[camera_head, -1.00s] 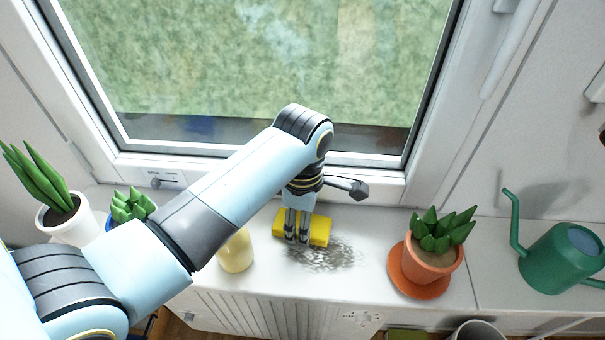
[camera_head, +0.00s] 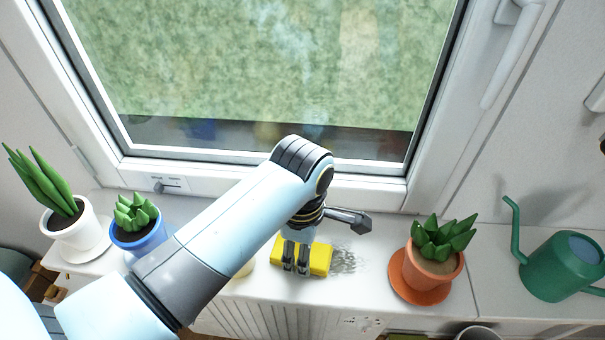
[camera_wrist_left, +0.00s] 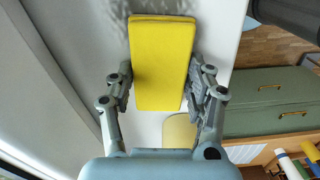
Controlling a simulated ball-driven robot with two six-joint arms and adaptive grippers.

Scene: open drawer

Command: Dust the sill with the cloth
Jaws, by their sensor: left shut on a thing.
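The yellow cloth (camera_head: 320,260) is a flat, block-like pad on the white sill (camera_head: 370,290). My left gripper (camera_head: 297,262) is shut on it from above, and in the left wrist view the fingers (camera_wrist_left: 160,95) sit on both long sides of the cloth (camera_wrist_left: 162,60). A patch of grey dust (camera_head: 345,261) shows on the sill just right of the cloth; it also shows beyond the cloth's end in the left wrist view. Whether dust lies under the cloth is hidden. My right gripper is not in view.
A terracotta pot plant (camera_head: 432,262) on a saucer stands right of the dust, and a green watering can (camera_head: 562,265) farther right. A blue pot (camera_head: 140,235) and a white pot (camera_head: 75,228) stand left. A pale yellow object (camera_head: 245,268) is mostly hidden behind my arm. The window frame borders the sill's back.

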